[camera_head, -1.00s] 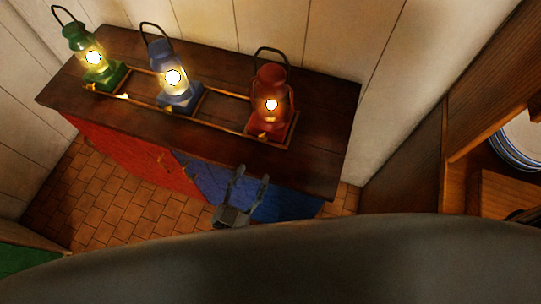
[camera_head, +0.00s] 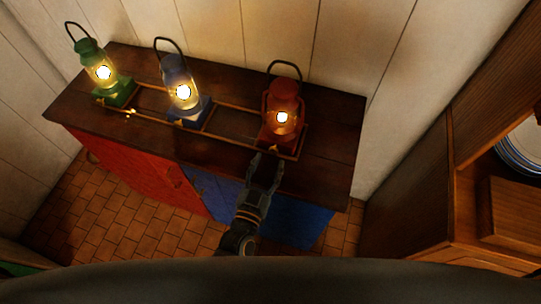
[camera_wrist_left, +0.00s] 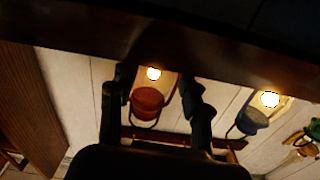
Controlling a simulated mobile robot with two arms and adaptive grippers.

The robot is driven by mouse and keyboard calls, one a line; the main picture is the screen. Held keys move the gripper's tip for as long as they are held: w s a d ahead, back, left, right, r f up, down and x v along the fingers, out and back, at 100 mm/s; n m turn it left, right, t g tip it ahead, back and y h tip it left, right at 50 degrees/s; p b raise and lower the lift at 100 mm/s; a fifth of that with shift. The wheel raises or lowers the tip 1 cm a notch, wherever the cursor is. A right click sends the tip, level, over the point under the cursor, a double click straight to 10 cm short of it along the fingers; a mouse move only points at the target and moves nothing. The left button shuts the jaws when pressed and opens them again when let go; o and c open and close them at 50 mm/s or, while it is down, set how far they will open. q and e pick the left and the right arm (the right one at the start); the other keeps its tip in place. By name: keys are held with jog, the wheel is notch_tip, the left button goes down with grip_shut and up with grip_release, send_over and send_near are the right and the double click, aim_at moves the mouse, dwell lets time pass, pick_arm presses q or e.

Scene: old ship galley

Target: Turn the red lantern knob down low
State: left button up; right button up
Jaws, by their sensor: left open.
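The red lantern (camera_head: 270,129) stands lit at the right end of a brass-railed tray on the dark wooden cabinet top. A small brass knob (camera_head: 272,147) seems to show at its front base, but it is tiny and partly blurred. My left gripper (camera_head: 267,160) is open and empty at the cabinet's front edge, just in front of the red lantern, its fingers pointing at the base. In the left wrist view the red lantern (camera_wrist_left: 147,101) appears upside down between the open fingers (camera_wrist_left: 155,78); its knob cannot be made out there. My right gripper is not in view.
A lit blue lantern (camera_head: 188,106) and a lit green lantern (camera_head: 116,91) stand left along the same rail (camera_head: 237,139). The cabinet top (camera_head: 335,150) is clear to the right. Below are red (camera_head: 150,172) and blue doors (camera_head: 300,225). A wooden shelf with plates (camera_head: 520,150) stands at right.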

aim_at(274, 149)
pick_arm(q)
jog(key=shift+x, duration=1.25)
grip_shut()
jog(key=shift+n, duration=0.3)
jog(key=n, duration=0.4)
jog(key=shift+n+b, duration=0.6)
jog(key=shift+n, duration=2.1)
